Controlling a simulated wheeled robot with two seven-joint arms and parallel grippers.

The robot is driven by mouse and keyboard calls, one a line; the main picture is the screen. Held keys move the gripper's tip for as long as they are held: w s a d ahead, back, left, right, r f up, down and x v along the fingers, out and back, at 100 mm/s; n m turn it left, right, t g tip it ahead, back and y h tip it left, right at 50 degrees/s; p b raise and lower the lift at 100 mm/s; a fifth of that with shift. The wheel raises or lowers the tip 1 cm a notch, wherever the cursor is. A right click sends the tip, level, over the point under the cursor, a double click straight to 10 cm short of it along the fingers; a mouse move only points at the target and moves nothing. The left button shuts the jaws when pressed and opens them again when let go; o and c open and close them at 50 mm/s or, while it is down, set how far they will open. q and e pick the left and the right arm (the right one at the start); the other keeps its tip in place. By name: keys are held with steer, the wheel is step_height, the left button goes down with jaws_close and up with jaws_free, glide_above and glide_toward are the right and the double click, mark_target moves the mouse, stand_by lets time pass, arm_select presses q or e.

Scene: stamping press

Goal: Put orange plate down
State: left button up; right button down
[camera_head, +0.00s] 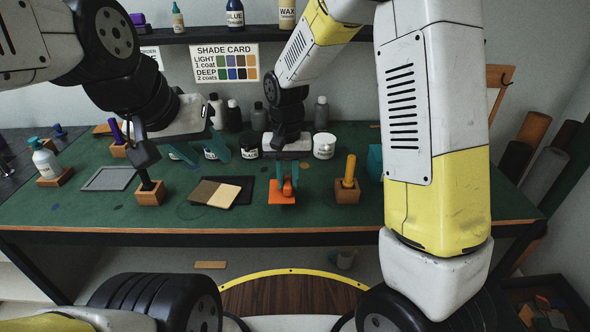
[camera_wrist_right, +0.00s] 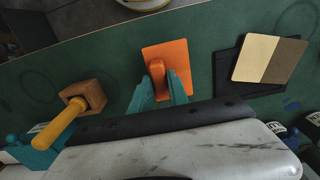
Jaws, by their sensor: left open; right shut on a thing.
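The orange plate (camera_head: 281,200) with its upright orange grip is near the front edge of the green table, right of the middle. It also shows in the right wrist view (camera_wrist_right: 177,54). My right gripper (camera_head: 286,184) has its teal fingers closed on the plate's grip from above; they also show in the right wrist view (camera_wrist_right: 158,88). The plate looks level and is at or just above the table top; I cannot tell whether it touches. My left gripper (camera_head: 203,153) is open and empty over the table's back left, its teal fingers apart.
Left of the plate, a tan and brown card (camera_head: 214,193) overlaps a dark flat pad (camera_head: 243,185). Right of it stands a wooden block (camera_head: 347,195) with a yellow handle. Another wooden block (camera_head: 149,196) holds a black-handled tool. Bottles and jars (camera_head: 324,146) line the back.

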steer(key=w+d, duration=0.1)
steer(key=w, duration=0.2)
steer(key=shift+d+f, duration=0.15)
steer(key=shift+d, duration=0.25)
steer(key=shift+w+d+f, duration=0.1)
steer(key=shift+w+f, duration=0.1)
steer(key=shift+f, duration=1.6)
steer(key=c, duration=1.3)
jaws_free()
steer(key=shift+f, duration=0.15)
steer(key=shift+o, duration=0.2)
